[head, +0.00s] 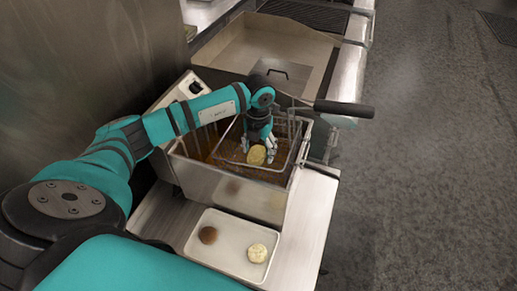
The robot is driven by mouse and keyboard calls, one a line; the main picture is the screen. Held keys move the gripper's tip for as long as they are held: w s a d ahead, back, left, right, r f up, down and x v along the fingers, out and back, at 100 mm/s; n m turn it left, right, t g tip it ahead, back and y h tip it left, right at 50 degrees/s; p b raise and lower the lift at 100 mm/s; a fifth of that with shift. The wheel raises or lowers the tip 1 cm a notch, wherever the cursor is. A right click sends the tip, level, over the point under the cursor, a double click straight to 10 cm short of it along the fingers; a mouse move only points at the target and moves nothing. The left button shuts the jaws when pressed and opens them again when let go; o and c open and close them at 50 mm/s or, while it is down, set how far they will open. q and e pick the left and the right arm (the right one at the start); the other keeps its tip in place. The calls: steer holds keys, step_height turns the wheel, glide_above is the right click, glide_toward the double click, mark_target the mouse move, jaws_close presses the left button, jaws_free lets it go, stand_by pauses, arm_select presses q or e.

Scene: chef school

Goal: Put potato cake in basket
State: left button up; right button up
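My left gripper (258,149) reaches down over the wire fry basket (290,158) and is shut on a round pale-yellow potato cake (256,156). The cake sits between the fingertips, within the basket's outline in the picture; its exact height above the basket floor is hard to tell. The basket hangs in the fryer (236,190) over brown oil. Another pale-yellow cake (257,253) lies on a white tray (230,268) in front of the fryer. A brown round patty (208,235) lies on the same tray. My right gripper is out of view.
The basket's black handle (344,108) sticks out to the right past the counter edge. A large beige sink-like basin (270,48) stands behind the fryer. A metal wall (80,70) closes off the left. The grey floor on the right is clear.

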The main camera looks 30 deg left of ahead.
mark_target(259, 154)
arm_select(q)
steer(key=shift+r+p, duration=0.5)
steer(key=shift+r, duration=0.1)
steer(key=shift+r+b, duration=1.6)
steer(key=shift+r, duration=4.45)
